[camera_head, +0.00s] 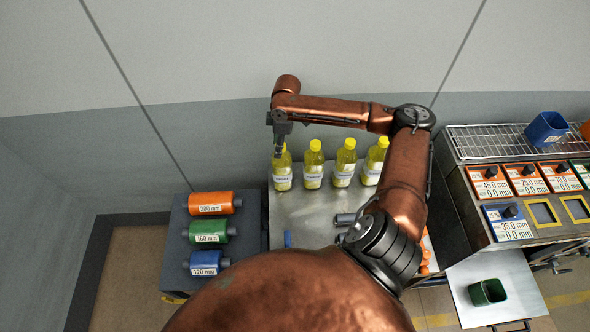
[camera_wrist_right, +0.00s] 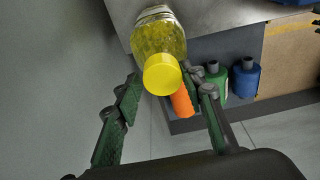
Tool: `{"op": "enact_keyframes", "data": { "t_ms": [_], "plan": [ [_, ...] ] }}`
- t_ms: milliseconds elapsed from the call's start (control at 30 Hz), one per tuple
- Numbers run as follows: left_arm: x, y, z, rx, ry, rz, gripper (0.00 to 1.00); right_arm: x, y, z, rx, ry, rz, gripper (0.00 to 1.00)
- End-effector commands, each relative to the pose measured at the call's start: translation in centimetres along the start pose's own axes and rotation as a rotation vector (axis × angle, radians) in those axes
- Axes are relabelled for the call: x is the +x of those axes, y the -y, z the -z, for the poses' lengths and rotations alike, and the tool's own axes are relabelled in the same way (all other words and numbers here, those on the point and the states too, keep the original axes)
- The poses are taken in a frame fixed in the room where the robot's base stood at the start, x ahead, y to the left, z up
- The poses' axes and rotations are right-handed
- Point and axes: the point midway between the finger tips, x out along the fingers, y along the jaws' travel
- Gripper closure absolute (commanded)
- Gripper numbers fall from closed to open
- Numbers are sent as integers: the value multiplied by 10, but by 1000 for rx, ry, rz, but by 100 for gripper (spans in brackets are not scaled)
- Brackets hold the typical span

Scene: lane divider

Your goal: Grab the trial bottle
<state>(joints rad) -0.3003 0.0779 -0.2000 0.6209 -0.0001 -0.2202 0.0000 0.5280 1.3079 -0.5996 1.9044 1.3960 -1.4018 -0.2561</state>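Several bottles of yellow liquid with yellow caps and white labels stand in a row on a metal table (camera_head: 300,215). The label print is too small to read, so I cannot tell which is the trial bottle. My right gripper (camera_head: 279,150) is at the leftmost bottle (camera_head: 283,174) and partly covers its top. In the right wrist view the open fingers (camera_wrist_right: 168,92) are on either side of a yellow-capped bottle (camera_wrist_right: 158,42). Gaps show between the fingers and the cap. My left gripper is not in view.
A grey stand at left holds orange (camera_head: 210,203), green (camera_head: 208,232) and blue (camera_head: 205,263) rollers marked in millimetres. At right are a wire rack (camera_head: 487,143) with a blue bin (camera_head: 546,129), gauge panels and a green cup (camera_head: 487,292). Another bottle (camera_head: 314,165) stands close to the leftmost one.

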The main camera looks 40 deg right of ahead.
Motion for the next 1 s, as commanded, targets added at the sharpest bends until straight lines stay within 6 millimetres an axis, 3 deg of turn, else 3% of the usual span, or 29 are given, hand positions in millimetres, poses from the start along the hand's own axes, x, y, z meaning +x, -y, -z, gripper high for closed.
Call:
{"op": "enact_keyframes", "data": {
  "t_ms": [200, 567, 767, 1000],
  "plan": [
    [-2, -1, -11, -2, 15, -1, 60, 16, 1, -2, 2, 2, 2, 46],
    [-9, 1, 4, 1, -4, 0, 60, 50, 5, -8, 4, 3, 3, 22],
    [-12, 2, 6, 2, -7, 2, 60, 76, 6, -8, 3, 1, 0, 22],
    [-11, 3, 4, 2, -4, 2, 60, 78, 5, -8, 2, 1, -1, 22]
  ]
}}
